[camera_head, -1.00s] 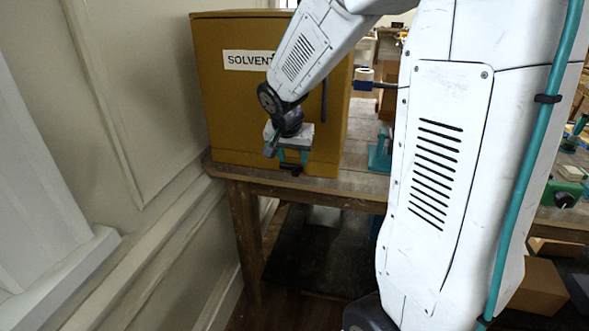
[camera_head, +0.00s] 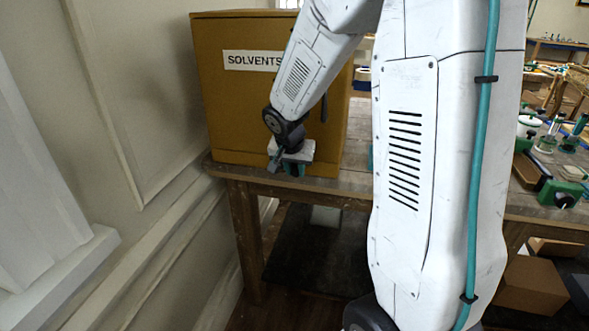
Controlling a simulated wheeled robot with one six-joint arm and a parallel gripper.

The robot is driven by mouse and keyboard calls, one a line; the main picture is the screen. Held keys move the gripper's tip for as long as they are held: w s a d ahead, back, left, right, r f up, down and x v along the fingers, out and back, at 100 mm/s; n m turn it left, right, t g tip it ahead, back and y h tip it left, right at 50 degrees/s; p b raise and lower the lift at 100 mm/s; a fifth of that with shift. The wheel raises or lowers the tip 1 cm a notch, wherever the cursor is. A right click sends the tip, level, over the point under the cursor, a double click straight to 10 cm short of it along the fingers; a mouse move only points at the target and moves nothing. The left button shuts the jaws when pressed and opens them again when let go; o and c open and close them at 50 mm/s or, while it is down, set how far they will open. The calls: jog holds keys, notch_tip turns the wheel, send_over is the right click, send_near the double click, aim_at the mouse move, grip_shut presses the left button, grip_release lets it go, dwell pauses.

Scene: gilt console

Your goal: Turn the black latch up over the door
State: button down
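The mustard-yellow cabinet (camera_head: 235,110) stands on the wooden bench with its SOLVENTS label on the front, partly behind my arm. Its front is closed. A dark upright bar (camera_head: 324,108) shows near the right edge of the front, just right of my arm; I cannot tell whether it is the black latch or a handle. No other latch can be made out. My gripper (camera_head: 294,170) is low in front of the cabinet's lower front, near the bench edge, below the dark bar.
The wooden bench (camera_head: 355,186) runs right behind my arm, with green and black tools (camera_head: 562,192) at its right. A panelled wall (camera_head: 130,100) stands close on the left. A cardboard box (camera_head: 531,286) lies below at the right.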

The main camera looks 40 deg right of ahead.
jog(key=g+h, duration=0.1)
jog(key=w+r+g+h, duration=0.1)
jog(key=g, duration=0.1)
jog(key=shift+a+r+n, duration=0.15)
jog(key=shift+a+n, duration=0.25)
jog(key=shift+w+a+r+n+g+h, duration=0.15)
jog(key=shift+w+a+n+g+h, duration=0.5)
jog(key=shift+g+h, duration=0.9)
jog(key=shift+w+a+r+n+g+h, duration=0.15)
jog(key=shift+w+a+n+g+h, duration=0.45)
jog(key=shift+g+h, duration=1)
jog(key=shift+w+a+r+n+g+h, duration=0.15)
jog(key=shift+w+a+n+g+h, duration=0.5)
jog(key=shift+g+h, duration=0.9)
jog(key=shift+w+d+t+h, duration=0.15)
jog(key=shift+d+t+h, duration=0.15)
jog(key=shift+h, duration=0.1)
jog(key=c, duration=1.2)
grip_release()
jog(key=shift+a, duration=0.1)
jog(key=shift+c, duration=0.2)
